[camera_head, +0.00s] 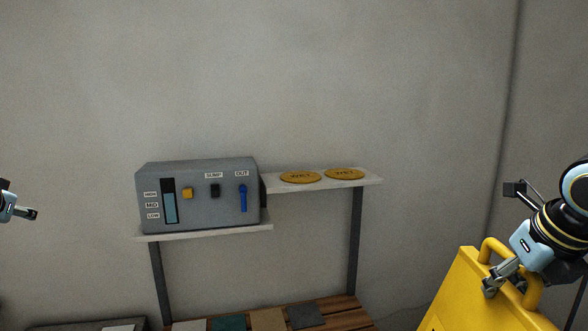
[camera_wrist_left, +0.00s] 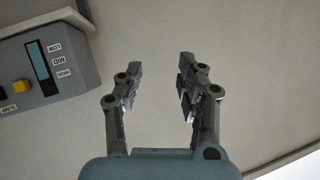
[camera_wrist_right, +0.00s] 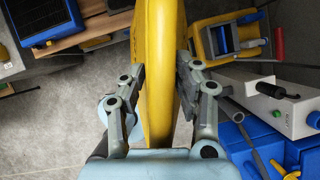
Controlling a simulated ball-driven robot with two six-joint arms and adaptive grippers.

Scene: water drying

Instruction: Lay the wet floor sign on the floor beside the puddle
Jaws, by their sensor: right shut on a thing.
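The wet floor sign (camera_head: 458,297) is a yellow panel with a loop handle at the lower right of the head view, cut off by the bottom edge. My right gripper (camera_head: 497,281) is shut on it at the handle. In the right wrist view the yellow sign (camera_wrist_right: 157,40) runs between the two fingers. My left gripper (camera_head: 31,214) is at the far left of the head view, in front of the wall. In the left wrist view its fingers (camera_wrist_left: 160,85) are apart with nothing between them. I see no puddle in these frames.
A grey control box (camera_head: 212,195) with a gauge and switches stands on a shelf. Two yellow discs (camera_head: 301,177) lie on the white shelf (camera_head: 373,182) beside it. A wooden rack (camera_head: 345,306) holds coloured squares. Blue bins (camera_wrist_right: 240,150) and a yellow bucket (camera_wrist_right: 203,35) crowd the right wrist view's right side.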

